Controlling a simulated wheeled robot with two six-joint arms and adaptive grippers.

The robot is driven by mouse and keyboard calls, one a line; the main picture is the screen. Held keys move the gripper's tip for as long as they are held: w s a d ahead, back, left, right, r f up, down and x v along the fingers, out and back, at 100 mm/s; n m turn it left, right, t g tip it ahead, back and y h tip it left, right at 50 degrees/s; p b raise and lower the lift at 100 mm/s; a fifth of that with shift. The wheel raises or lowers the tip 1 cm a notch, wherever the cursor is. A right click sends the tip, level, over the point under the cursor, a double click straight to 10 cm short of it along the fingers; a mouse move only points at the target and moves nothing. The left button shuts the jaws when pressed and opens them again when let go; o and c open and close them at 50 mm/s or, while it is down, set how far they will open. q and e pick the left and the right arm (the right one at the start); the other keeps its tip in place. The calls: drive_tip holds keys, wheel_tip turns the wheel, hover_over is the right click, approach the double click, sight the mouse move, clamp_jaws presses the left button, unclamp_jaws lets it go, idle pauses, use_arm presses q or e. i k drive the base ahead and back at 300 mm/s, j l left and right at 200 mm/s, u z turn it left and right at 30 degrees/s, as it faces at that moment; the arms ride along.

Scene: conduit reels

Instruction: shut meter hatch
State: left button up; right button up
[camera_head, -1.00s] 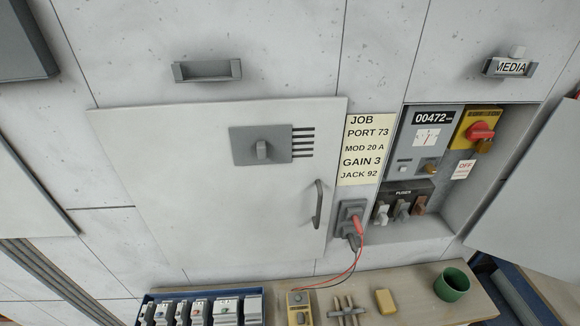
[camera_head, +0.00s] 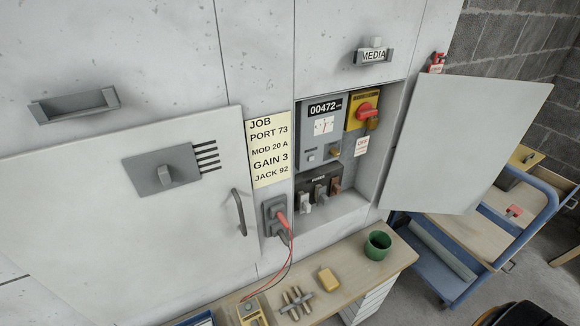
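The meter hatch (camera_head: 462,145) is a plain pale panel standing swung open to the right of a wall recess. The recess (camera_head: 345,208) is exposed and holds a grey meter (camera_head: 319,131) reading 00472, a yellow box with a red rotary switch (camera_head: 367,109), and a fuse block (camera_head: 320,190). A small OFF tag (camera_head: 361,147) hangs below the switch. Neither of my grippers is in view.
A larger panel (camera_head: 80,215) with a handle (camera_head: 239,212) is left of the recess. A socket (camera_head: 275,212) holds red and black leads. The bench below bears a green cup (camera_head: 377,245) and yellow block (camera_head: 328,279). A blue cart (camera_head: 440,262) stands beneath the hatch.

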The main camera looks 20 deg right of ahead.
sight(458, 133)
drive_tip(key=k+z, duration=0.45)
drive_tip(key=k+l+z, duration=0.1)
drive_tip(key=z, duration=0.3)
drive_tip(key=k, duration=0.1)
